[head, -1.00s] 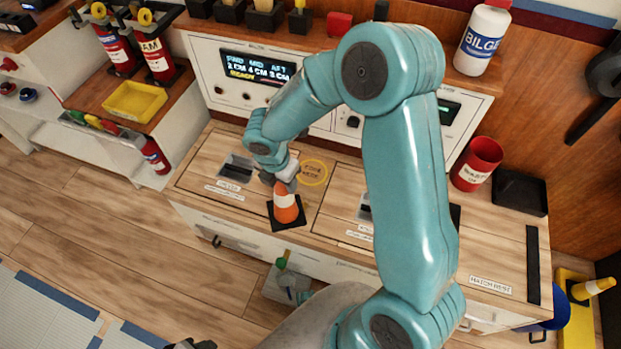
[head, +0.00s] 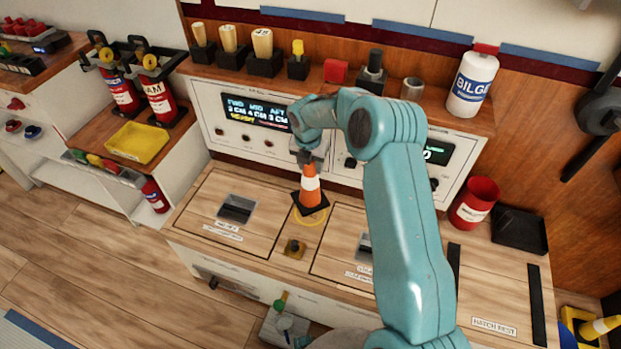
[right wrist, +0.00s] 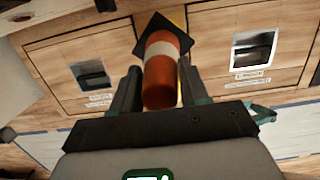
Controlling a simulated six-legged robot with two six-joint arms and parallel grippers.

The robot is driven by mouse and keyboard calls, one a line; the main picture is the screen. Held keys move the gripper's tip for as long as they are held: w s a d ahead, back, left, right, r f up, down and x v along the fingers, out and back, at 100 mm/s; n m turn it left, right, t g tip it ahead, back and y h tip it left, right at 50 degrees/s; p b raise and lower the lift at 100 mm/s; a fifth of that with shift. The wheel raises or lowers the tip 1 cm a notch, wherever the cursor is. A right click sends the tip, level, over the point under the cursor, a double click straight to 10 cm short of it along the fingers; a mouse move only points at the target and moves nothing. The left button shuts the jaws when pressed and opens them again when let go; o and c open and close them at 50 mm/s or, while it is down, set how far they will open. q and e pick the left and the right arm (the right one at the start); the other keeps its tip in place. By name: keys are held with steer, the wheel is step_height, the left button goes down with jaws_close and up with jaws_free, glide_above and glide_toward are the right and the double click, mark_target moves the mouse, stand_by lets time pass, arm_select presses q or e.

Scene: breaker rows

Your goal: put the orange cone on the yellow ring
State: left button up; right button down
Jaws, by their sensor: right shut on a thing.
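The orange cone (head: 310,185) with a white band and a black square base is upright or nearly so over the yellow ring (head: 313,218) on the wooden counter. The ring's near edge shows below the base; the base hides the rest. I cannot tell whether the base touches the counter. My right gripper (head: 307,160) is shut on the cone's upper part. In the right wrist view the cone (right wrist: 161,65) lies between the two fingers (right wrist: 157,92), with its base pointing away and a little yellow beside it. My left gripper is not in view.
The panel with a lit display (head: 255,112) stands right behind the cone. Recessed hatch handles (head: 237,208) lie to either side. A red cup (head: 474,203) and black tray (head: 519,229) stand at the right.

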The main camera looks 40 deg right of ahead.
mark_target(310, 179)
step_height(310, 179, down, 7)
steer(key=shift+r+b, duration=0.15)
steer(key=shift+b, duration=0.25)
steer(key=c, duration=0.6)
jaws_free()
steer(key=shift+f, duration=0.2)
steer(key=shift+o, duration=0.2)
steer(key=shift+r, duration=0.1)
